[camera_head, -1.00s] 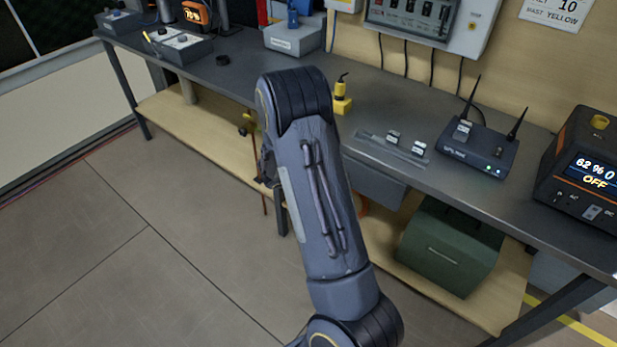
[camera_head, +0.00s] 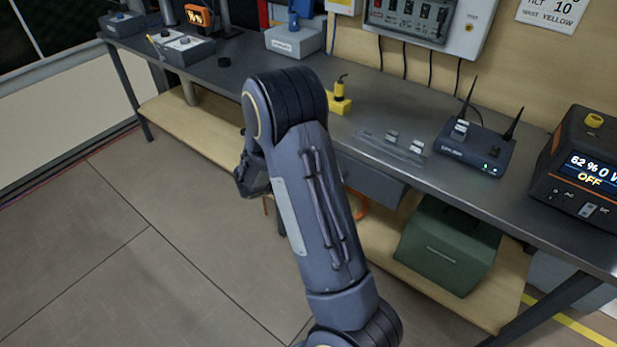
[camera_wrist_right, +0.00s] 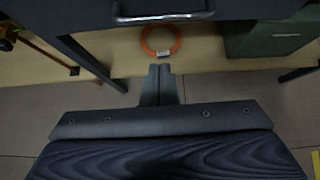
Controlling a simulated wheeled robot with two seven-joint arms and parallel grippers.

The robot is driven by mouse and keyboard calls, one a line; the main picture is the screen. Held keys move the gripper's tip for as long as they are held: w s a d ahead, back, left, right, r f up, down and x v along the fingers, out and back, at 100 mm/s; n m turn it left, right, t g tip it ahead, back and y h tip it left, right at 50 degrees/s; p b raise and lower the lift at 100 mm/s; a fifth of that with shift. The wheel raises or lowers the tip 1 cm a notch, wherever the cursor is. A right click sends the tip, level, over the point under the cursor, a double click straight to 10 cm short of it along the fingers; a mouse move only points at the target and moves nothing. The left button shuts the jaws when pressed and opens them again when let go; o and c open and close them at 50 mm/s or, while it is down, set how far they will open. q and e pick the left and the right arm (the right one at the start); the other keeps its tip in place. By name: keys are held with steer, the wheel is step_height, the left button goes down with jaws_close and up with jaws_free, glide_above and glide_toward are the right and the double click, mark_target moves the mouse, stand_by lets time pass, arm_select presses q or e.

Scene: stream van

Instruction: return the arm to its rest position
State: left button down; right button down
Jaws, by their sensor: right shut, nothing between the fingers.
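My right arm (camera_head: 318,215) rises from the bottom of the head view and bends in front of the workbench. Part of its hand shows to the left of the forearm, below the bench top; the fingertips are not clear there. In the right wrist view my right gripper (camera_wrist_right: 158,72) has its two fingers together with nothing between them. It points toward the lower shelf and the space under the bench. My left gripper is not in view.
The bench top (camera_head: 395,120) carries a yellow item (camera_head: 340,100), a router (camera_head: 475,145) and a power unit (camera_head: 585,165). A green case (camera_head: 447,250) and an orange ring (camera_wrist_right: 147,47) are under it. The floor at left (camera_head: 110,255) is clear.

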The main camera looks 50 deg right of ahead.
steer(key=v, duration=0.5)
steer(key=shift+a, duration=0.15)
steer(key=s+a+r+m+t+y+p, duration=0.5)
steer(key=s+a+r+m+y+p, duration=0.3)
steer(key=s+a+r+m+y, duration=0.5)
steer(key=s+a+r+m, duration=0.7)
steer(key=a+r, duration=0.1)
steer(key=a, duration=0.2)
steer(key=shift+m+y, duration=0.3)
steer(key=shift+y, duration=0.1)
